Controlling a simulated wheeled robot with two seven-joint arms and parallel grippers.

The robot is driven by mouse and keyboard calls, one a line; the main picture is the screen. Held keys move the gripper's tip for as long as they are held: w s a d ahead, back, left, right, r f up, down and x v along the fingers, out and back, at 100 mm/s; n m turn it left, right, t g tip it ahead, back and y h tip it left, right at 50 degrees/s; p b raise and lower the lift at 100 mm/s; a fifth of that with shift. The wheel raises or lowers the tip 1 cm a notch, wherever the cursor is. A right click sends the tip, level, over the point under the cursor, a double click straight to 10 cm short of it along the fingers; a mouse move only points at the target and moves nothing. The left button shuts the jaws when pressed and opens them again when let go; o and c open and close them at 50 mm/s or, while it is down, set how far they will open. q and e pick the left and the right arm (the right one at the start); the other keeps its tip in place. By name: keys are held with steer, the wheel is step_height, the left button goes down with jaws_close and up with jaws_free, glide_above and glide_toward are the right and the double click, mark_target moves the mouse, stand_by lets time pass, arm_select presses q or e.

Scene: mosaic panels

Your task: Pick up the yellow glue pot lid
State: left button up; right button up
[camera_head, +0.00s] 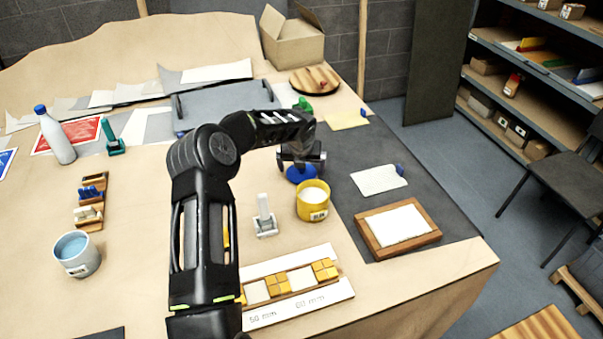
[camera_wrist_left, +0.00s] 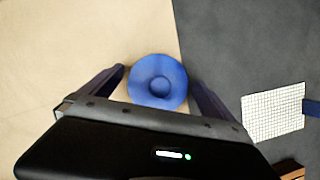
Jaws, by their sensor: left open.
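A round blue lid with a raised knob (camera_wrist_left: 158,82) lies at the border between the tan tabletop and the dark mat. In the head view the blue lid (camera_head: 300,175) sits just behind the yellow glue pot (camera_head: 313,203), which is uncovered and shows white contents. No yellow lid shows. My left gripper (camera_head: 301,160) is above the blue lid, pointing down. In the left wrist view its open fingers (camera_wrist_left: 157,77) lie to either side of the lid, with nothing held. Whether they reach down to its height I cannot tell. My right gripper is not in view.
A small grey stand (camera_head: 264,218) is left of the yellow pot. A wooden frame with a white panel (camera_head: 436,232) and a pale mesh sheet (camera_head: 378,180) lie on the dark mat (camera_head: 345,150). A mosaic strip (camera_head: 290,288) lies in front.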

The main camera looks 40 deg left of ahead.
arm_select(q)
steer(key=shift+c, duration=0.2)
steer(key=c, duration=1.1)
step_height(320, 180, up, 10)
stand_by(0.8)
